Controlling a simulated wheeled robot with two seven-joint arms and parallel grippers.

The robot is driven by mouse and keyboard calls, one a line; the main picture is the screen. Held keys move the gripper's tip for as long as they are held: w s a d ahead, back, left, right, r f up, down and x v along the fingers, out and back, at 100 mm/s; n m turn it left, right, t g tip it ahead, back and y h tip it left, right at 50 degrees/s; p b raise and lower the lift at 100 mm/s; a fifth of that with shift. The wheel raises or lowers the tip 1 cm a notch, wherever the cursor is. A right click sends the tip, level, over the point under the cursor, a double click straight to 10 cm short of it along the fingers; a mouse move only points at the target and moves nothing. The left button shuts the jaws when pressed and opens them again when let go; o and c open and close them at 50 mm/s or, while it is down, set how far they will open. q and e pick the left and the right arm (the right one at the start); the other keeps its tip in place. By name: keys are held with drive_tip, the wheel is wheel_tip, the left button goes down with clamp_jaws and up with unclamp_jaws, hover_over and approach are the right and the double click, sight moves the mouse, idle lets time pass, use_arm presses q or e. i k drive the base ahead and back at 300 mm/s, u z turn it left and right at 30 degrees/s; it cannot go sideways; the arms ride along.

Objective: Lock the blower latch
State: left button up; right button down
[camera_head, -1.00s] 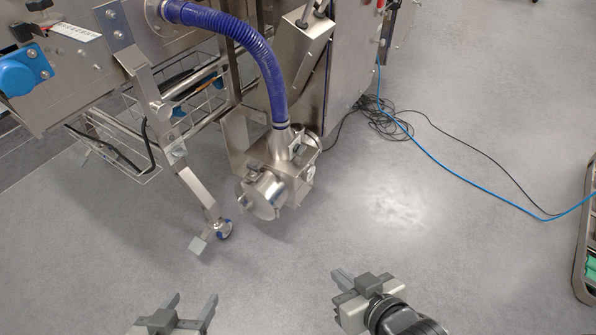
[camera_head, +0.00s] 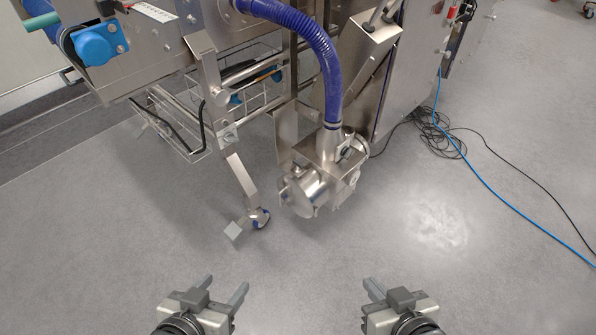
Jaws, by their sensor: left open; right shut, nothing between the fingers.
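The blower (camera_head: 308,188) is a steel drum-shaped housing low at the machine's side, with a blue ribbed hose (camera_head: 322,55) running into its top. Small metal fittings (camera_head: 349,154) show on its right side, but I cannot tell which is the latch or how it stands. My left gripper (camera_head: 225,288) is open and empty at the bottom, below and left of the blower. My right gripper (camera_head: 372,287) is shut and empty at the bottom, below and right of the blower. Both are well apart from it.
The steel machine frame (camera_head: 205,75) fills the upper left, with a wire basket (camera_head: 180,130) and a support leg and foot (camera_head: 260,217). Black and blue cables (camera_head: 437,135) lie on the floor at right. The floor (camera_head: 300,262) between grippers and blower is clear.

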sight(300, 166)
drive_tip(key=u, duration=0.45)
drive_tip(key=i, duration=1.15)
drive_tip(key=u, duration=0.35)
